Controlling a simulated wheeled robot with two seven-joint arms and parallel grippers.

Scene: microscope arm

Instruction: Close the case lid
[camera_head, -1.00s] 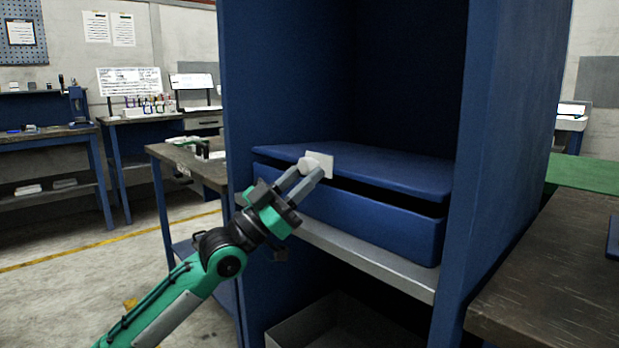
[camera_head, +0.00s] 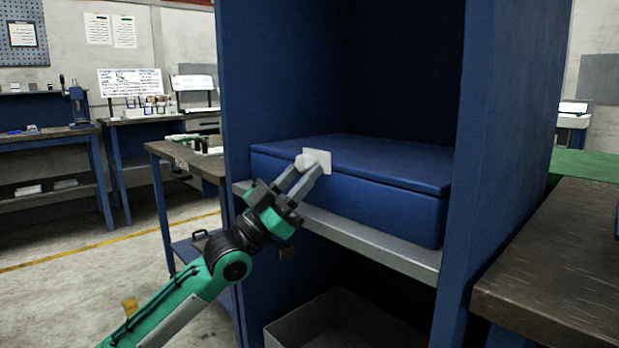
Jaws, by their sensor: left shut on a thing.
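The blue case (camera_head: 390,205) sits on the grey shelf of a blue cabinet. Its blue lid (camera_head: 385,158) lies level on the case body, with only a thin seam showing between them. A white latch plate (camera_head: 318,161) is on the front edge of the lid, towards its left end. My left gripper (camera_head: 305,172) reaches up from the lower left, with its fingers shut on the white latch plate. The fingers hide part of the plate and of the case front. My right gripper is not in view.
The blue cabinet's side walls (camera_head: 492,150) stand close on both sides of the case. A grey bin (camera_head: 345,320) is below the shelf (camera_head: 385,252). A dark workbench (camera_head: 560,260) is at the right, and more benches stand at the back left.

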